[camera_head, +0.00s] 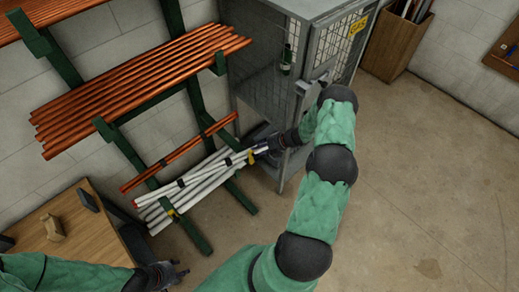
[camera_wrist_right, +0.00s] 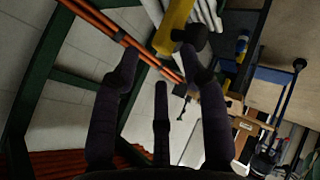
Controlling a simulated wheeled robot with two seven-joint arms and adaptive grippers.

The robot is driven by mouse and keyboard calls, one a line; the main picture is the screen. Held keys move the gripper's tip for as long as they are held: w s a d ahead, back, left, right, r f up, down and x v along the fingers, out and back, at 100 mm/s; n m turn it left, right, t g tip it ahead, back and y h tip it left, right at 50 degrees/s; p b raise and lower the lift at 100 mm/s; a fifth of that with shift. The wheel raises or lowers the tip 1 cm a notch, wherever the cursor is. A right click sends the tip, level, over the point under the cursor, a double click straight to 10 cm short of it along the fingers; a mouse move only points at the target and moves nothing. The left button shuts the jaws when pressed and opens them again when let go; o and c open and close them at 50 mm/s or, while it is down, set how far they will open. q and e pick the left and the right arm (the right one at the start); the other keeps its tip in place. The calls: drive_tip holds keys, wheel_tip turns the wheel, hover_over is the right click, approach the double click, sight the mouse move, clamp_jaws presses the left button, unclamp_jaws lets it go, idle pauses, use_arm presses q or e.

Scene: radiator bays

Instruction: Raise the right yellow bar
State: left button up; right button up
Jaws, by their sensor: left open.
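The right yellow bar (camera_head: 250,157) shows as a small yellow piece at the right end of the rack's lower level, beside the white pipes. In the right wrist view it is a thick yellow bar (camera_wrist_right: 174,26) with a dark end, just beyond the fingertips. My right gripper (camera_head: 262,149) is at this bar and partly hides it. Its fingers (camera_wrist_right: 160,62) are apart with nothing seen between them; contact with the bar cannot be told. A second yellow piece (camera_head: 173,213) is at the pipes' left end. My left gripper (camera_head: 180,271) is open, low in the head view.
White pipes (camera_head: 197,183) and copper pipes (camera_head: 150,82) lie on the green wall rack (camera_head: 190,232). A grey mesh cage (camera_head: 262,62) stands close behind my right arm. A wooden table (camera_head: 75,232) is at lower left. The floor at right is clear.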

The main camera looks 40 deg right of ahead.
drive_tip(key=shift+s+d+r+p, duration=0.1)
drive_tip(key=shift+d+r+p, duration=0.25)
drive_tip(key=shift+r+p, duration=0.4)
drive_tip(key=shift+s+d+r+p, duration=0.1)
drive_tip(key=shift+d+r+p, duration=0.3)
drive_tip(key=shift+r, duration=0.5)
drive_tip(key=shift+s+d+r+p, duration=0.1)
drive_tip(key=shift+d+r+p, duration=0.15)
drive_tip(key=shift+r+p, duration=0.55)
drive_tip(key=shift+r, duration=0.1)
drive_tip(key=v, duration=1.2)
